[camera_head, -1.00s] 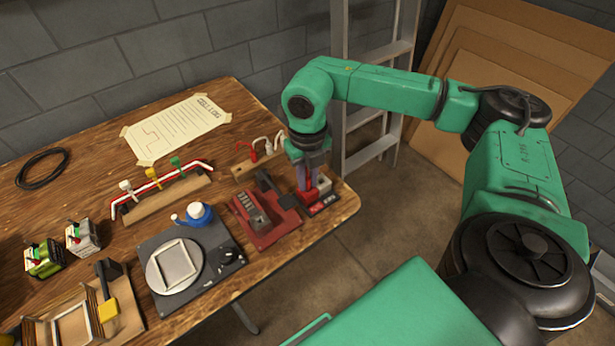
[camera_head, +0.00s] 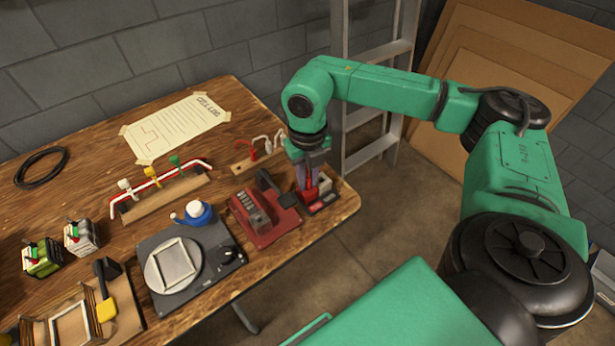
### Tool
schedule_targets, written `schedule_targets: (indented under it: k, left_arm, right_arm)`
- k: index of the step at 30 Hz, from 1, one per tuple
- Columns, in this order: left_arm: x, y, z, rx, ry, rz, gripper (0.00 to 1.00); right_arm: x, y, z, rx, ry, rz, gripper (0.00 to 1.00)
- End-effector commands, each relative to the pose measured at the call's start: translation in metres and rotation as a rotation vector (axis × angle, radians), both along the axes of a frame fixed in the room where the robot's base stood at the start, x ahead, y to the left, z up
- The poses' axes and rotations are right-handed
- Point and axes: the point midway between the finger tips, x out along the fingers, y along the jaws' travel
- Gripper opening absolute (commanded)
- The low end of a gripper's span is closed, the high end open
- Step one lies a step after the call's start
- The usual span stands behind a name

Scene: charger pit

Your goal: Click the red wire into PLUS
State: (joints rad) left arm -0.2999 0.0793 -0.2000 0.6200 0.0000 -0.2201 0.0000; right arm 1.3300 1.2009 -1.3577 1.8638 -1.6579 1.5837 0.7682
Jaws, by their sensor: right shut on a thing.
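My right gripper (camera_head: 307,185) points down at the right end of the bench. It is shut on a small red thing, which I take to be the red wire's plug (camera_head: 309,193); its fingers hide most of it. The plug is over or at a small dark terminal block with red labels (camera_head: 322,203) and a grey part beside it. I cannot tell whether the plug is seated, and the PLUS label is too small to read. Behind the gripper, a wooden strip holds red and white wire ends (camera_head: 254,149). My left gripper is not in view.
A red tool with a dark lever (camera_head: 265,220) stands just left of the terminal block. A grey plate with a round dish and blue bottle (camera_head: 205,275) is further left. A wire rack (camera_head: 160,197) and paper sheet (camera_head: 175,125) lie behind. The bench's right edge is close.

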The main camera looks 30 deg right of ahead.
Motion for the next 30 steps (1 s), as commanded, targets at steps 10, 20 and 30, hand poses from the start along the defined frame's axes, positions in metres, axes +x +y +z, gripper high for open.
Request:
schedule_targets:
  k: [10, 20, 30]
  left_arm:
    - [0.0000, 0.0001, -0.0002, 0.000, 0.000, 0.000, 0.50]
    - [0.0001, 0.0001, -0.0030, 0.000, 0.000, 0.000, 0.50]
    - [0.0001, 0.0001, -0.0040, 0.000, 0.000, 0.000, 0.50]
  right_arm:
    - [0.0000, 0.0001, -0.0002, 0.000, 0.000, 0.000, 0.00]
    - [-0.0001, 0.0001, -0.0030, 0.000, 0.001, 0.000, 0.00]
    - [0.0000, 0.0001, -0.0036, 0.000, 0.000, 0.000, 0.00]
